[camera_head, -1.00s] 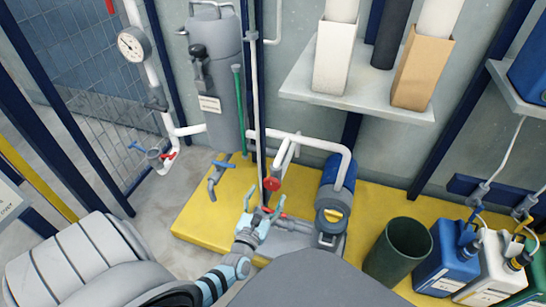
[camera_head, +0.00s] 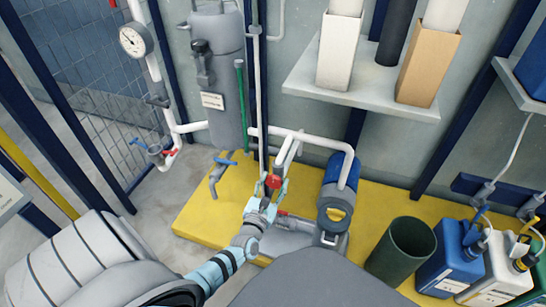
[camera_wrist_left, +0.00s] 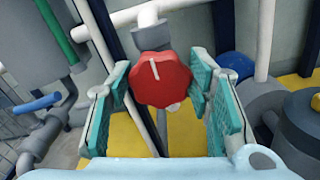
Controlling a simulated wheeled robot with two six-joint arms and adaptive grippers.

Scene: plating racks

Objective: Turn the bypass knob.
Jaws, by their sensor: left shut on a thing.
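My right gripper is not in view.
The blue pump (camera_head: 338,185) stands just right of the knob, on the yellow platform (camera_head: 205,211). A blue-handled valve (camera_head: 220,165) is to the left, and a grey cylinder (camera_head: 222,75) behind. A dark green bin (camera_head: 400,250) and several canisters stand at right.

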